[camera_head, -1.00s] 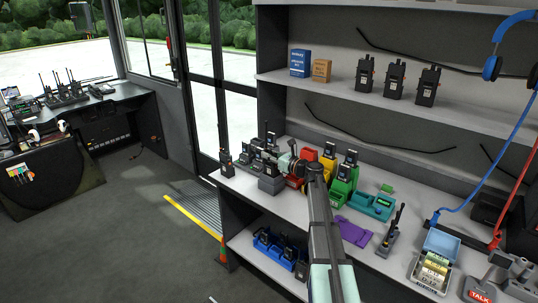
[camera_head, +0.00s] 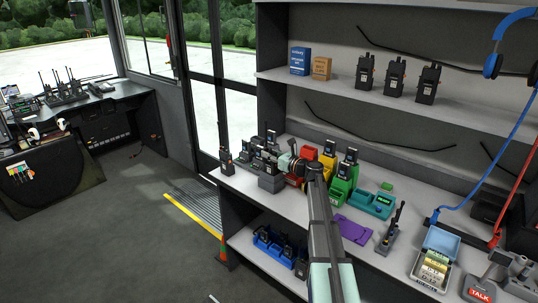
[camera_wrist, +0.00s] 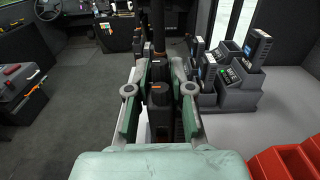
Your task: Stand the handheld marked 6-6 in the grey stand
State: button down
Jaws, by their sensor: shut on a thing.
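My gripper (camera_wrist: 160,90) has its two green fingers closed around a black handheld (camera_wrist: 159,97) in the wrist view. A round knob shows on its top, and its lower part is hidden. I cannot read its marking. Just beyond it stands another dark shape with an orange mark (camera_wrist: 156,70) and a tall antenna; I cannot tell whether the two are one thing. In the head view my gripper (camera_head: 278,163) is at the bench's left end, with its fingers small and partly hidden. Grey stands (camera_wrist: 238,95) holding handhelds are right of the fingers. A grey block (camera_head: 270,183) sits below my gripper.
A dark handheld (camera_head: 226,160) stands at the bench's left edge. Red (camera_wrist: 285,163), yellow (camera_head: 327,163), green (camera_head: 341,188) and teal (camera_head: 373,204) stands line the bench. A purple piece (camera_head: 353,229) lies flat. A shelf (camera_head: 340,83) overhangs the back.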

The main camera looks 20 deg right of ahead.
jog(key=c, duration=1)
grip_release()
jog(key=shift+o, duration=0.2)
jog(key=v, duration=1.2)
